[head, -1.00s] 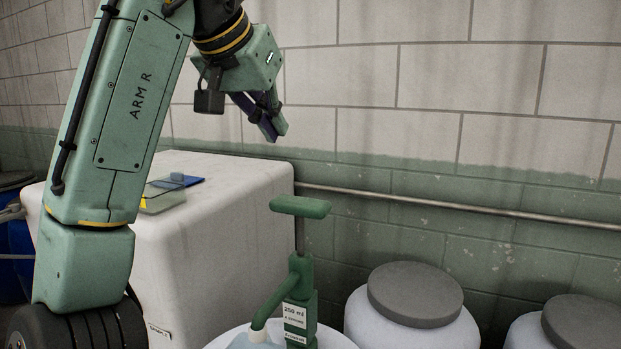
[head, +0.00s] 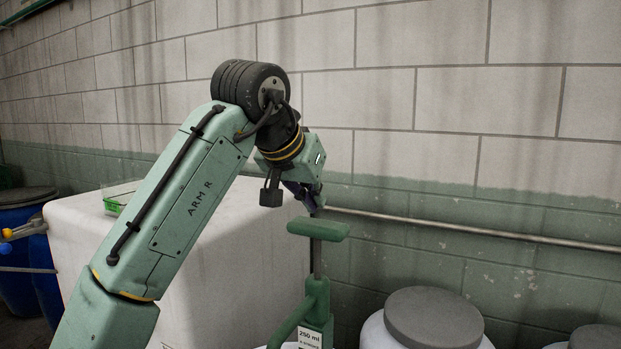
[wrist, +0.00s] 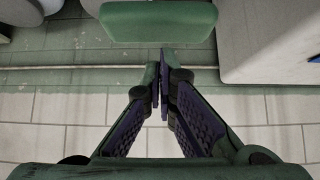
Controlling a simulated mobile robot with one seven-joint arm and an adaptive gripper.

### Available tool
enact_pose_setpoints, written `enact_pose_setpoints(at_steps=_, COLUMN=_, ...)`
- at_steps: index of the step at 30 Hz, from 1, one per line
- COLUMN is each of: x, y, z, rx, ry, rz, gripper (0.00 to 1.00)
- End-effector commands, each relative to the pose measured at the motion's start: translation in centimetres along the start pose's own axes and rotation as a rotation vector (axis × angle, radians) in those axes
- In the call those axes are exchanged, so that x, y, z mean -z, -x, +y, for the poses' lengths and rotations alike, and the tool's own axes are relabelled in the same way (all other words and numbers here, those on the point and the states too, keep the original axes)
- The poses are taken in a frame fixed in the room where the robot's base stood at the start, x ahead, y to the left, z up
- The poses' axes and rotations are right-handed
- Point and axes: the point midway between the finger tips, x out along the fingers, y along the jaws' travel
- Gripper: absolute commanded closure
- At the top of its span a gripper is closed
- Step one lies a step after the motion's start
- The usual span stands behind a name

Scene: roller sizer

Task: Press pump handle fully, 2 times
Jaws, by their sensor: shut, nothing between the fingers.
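The green pump has a T-shaped handle (head: 318,229) on a thin rod, raised above the green pump body (head: 318,300). A label reading 250 ml is on the body, and a spout curves down to the left. My gripper (head: 312,207) is shut and empty, with its fingertips just above the handle in the head view. I cannot tell whether they touch it. In the wrist view, the handle (wrist: 158,22) spans the top middle, and the shut fingertips (wrist: 160,58) point at it from below in the picture. The pump's lower end is out of view.
A large white tank (head: 225,270) stands left of the pump, behind my arm. Lidded white drums (head: 433,318) stand to the right. A pipe (head: 470,230) runs along the tiled wall behind. Blue barrels (head: 18,265) are at the far left.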

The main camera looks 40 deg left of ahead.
Motion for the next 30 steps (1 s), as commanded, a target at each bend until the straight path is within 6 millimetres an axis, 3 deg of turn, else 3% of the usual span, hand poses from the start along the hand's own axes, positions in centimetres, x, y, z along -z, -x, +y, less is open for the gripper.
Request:
enact_pose_setpoints(at_steps=3, x=-0.9, y=-0.9, z=0.0, rx=0.002, ry=-0.001, rz=0.000, gripper=1.00)
enact_pose_setpoints(at_steps=16, x=-1.0, y=-1.1, z=0.1, rx=-0.001, ry=-0.002, rz=0.000, gripper=1.00)
enact_pose_setpoints(at_steps=24, x=-5.0, y=-5.0, z=0.1, rx=-0.005, ry=-0.002, rz=-0.003, gripper=1.00)
enact_pose_setpoints(at_steps=30, x=-6.4, y=-6.5, z=0.1, rx=-0.002, ry=-0.001, rz=-0.002, gripper=1.00)
